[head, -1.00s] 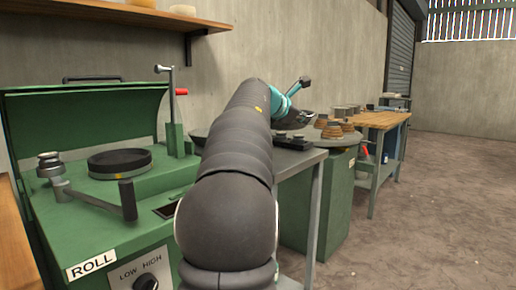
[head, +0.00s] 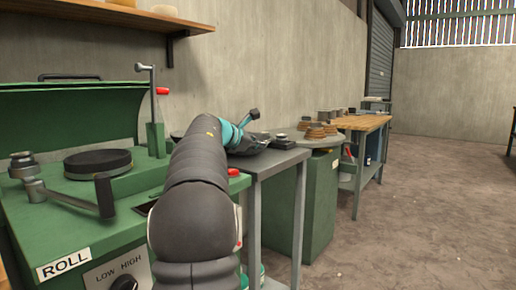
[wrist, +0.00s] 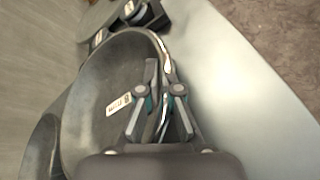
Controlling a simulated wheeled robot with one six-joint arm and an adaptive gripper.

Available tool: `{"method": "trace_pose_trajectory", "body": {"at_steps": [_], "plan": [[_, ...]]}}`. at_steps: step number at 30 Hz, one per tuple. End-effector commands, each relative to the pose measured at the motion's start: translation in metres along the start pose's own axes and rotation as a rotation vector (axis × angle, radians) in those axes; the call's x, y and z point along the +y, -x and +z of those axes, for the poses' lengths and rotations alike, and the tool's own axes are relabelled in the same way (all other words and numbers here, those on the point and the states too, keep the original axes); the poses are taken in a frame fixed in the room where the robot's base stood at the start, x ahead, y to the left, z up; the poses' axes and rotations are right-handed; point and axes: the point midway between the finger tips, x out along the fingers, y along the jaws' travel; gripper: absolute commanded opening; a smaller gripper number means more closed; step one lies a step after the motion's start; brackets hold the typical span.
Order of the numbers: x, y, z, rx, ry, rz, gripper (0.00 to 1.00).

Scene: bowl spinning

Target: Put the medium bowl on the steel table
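My gripper (wrist: 159,70) is at the right rim of a grey bowl (wrist: 92,92) in the wrist view. One finger is inside the bowl and one outside, close together on the rim. The steel table (wrist: 240,95) spreads out to the right of the bowl. In the head view, my gripper (head: 248,142) is low over the steel table (head: 278,158), and a dark shape around it hides the contact. I cannot tell whether the bowl touches the table.
A second grey bowl (wrist: 40,145) shows at lower left in the wrist view. A small steel-topped device (head: 283,141) stands at the table's far end. The green roll machine (head: 60,215) is at left.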

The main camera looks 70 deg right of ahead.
Motion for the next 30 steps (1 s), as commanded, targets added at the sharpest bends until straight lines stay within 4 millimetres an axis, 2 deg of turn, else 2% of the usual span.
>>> {"method": "trace_pose_trajectory", "body": {"at_steps": [10, 11, 14, 15, 25, 30], "plan": [[-0.002, -0.001, -0.002, -0.001, -0.001, 0.002, 0.0], [-0.002, -0.001, -0.003, 0.0, -0.001, 0.001, 0.05], [-0.002, -0.001, -0.002, 0.0, -0.001, 0.001, 0.3], [-0.002, -0.001, -0.002, 0.0, -0.001, 0.001, 0.31], [0.001, 0.001, 0.001, -0.001, -0.001, 0.001, 0.31], [0.001, 0.021, 0.001, 0.001, -0.002, 0.005, 0.31]]}}
